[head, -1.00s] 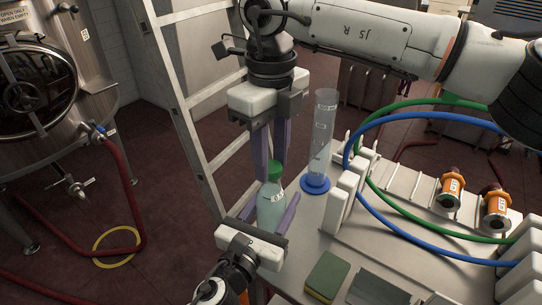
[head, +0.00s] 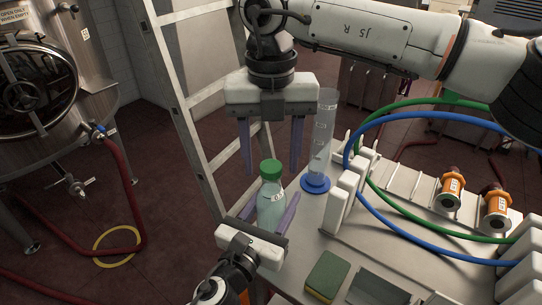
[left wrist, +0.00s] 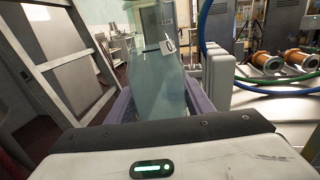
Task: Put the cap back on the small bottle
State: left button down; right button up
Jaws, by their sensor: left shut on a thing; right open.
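The small bottle (head: 271,209) is clear with pale green liquid and stands upright between the fingers of my left gripper (head: 270,212). The left gripper is shut on its body. The bottle also fills the middle of the left wrist view (left wrist: 160,75), where its top is out of frame. The green cap (head: 270,169) sits upright on the bottle's mouth; I cannot tell how tightly. My right gripper (head: 271,172) is open, pointing down, with one finger on each side above the cap and apart from it.
A clear measuring cylinder with a blue base (head: 315,184) stands just right of the bottle. A green and yellow sponge (head: 326,275) lies on the steel table. White pump blocks (head: 344,200) with blue and green hoses stand to the right. A ladder (head: 205,165) is behind.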

aim_at(264, 221)
notch_tip(264, 221, up, 12)
dwell(0.4)
pick_arm(q)
jog(key=c, duration=0.8)
grip_release()
jog(key=b+v, duration=0.1)
jog(key=v, duration=0.8)
jog(key=shift+s+a, duration=0.3)
jog(key=shift+s, duration=0.3)
pick_arm(e)
jog(key=shift+f, duration=0.55)
